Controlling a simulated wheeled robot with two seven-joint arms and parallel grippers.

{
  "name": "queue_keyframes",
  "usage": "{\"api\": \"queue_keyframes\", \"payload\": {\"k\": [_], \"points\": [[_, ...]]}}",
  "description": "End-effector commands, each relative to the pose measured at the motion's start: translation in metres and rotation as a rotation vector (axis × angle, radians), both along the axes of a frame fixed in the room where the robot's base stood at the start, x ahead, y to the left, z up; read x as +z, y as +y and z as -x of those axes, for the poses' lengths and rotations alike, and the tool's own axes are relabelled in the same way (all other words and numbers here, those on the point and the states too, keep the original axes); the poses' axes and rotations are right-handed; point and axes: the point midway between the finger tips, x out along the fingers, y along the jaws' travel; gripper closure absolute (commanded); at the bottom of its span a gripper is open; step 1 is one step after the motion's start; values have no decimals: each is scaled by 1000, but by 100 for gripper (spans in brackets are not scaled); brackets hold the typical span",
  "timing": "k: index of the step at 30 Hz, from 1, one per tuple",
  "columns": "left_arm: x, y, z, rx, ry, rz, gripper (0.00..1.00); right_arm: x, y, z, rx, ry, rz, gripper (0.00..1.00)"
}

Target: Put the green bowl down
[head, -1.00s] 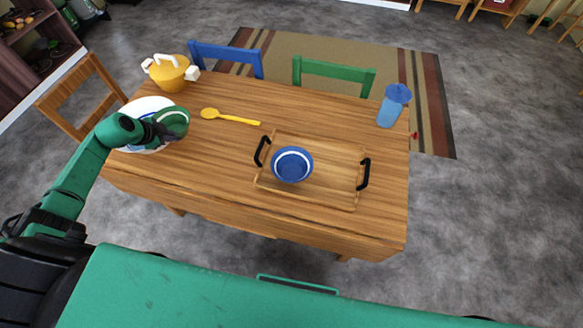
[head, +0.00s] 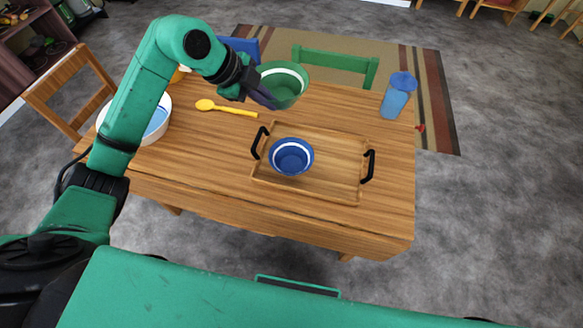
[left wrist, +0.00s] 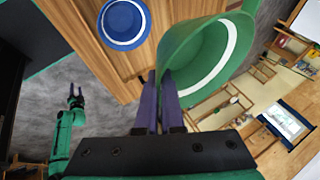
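The green bowl (head: 285,84), with a white band inside, is held in the air above the back of the table in the head view. My left gripper (head: 268,99) is shut on its rim. In the left wrist view the same bowl (left wrist: 205,55) is tilted, its rim between the two purple fingers (left wrist: 160,85). In the left wrist view my right gripper (left wrist: 76,91) hangs far off beside the table, small, its fingers apart and empty.
A blue bowl (head: 291,157) sits on a wooden tray (head: 335,190) with black handles. The yellow pot is mostly hidden behind my left arm.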

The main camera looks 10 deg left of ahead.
Motion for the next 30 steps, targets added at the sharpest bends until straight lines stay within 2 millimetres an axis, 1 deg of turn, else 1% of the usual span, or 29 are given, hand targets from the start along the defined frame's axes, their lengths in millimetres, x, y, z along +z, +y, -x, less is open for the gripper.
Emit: {"api": "queue_keyframes", "payload": {"k": [1, 3, 5, 7, 8, 11, 15, 19, 21, 23, 27, 30], "points": [[6, -13, 10, -46, -7, 1, 100, -9, 0, 0, 0, 0, 0, 50], [16, -24, 23, -88, -3, 1, 100, -11, 0, 0, 0, 0, 0, 50], [19, -28, 30, -108, 0, -1, 100, -12, 0, 0, 0, 0, 0, 50], [15, -30, 34, -117, 7, 0, 100, -10, 0, 0, 0, 0, -1, 50], [10, -30, 34, -117, 11, 0, 100, -9, 0, 0, 0, 0, -1, 50], [-19, -30, 35, -117, 16, 1, 100, -4, 0, 0, 0, 0, -1, 50], [-66, -30, 36, -115, 14, 1, 100, 2, 1, 0, 0, 0, -1, 50], [-107, -30, 35, -114, 13, 3, 100, 8, 1, 0, 0, 0, -2, 50], [-123, -30, 35, -114, 10, 0, 100, 9, 1, 0, 0, 0, -2, 50], [-131, -30, 34, -115, 9, 1, 100, 10, 1, 0, 0, 0, -2, 50], [-158, -30, 34, -113, 11, 2, 100, 13, 1, 0, 0, 0, -2, 50], [-174, -29, 34, -114, 8, 1, 100, 14, 1, 0, 0, 0, -1, 50]]}}
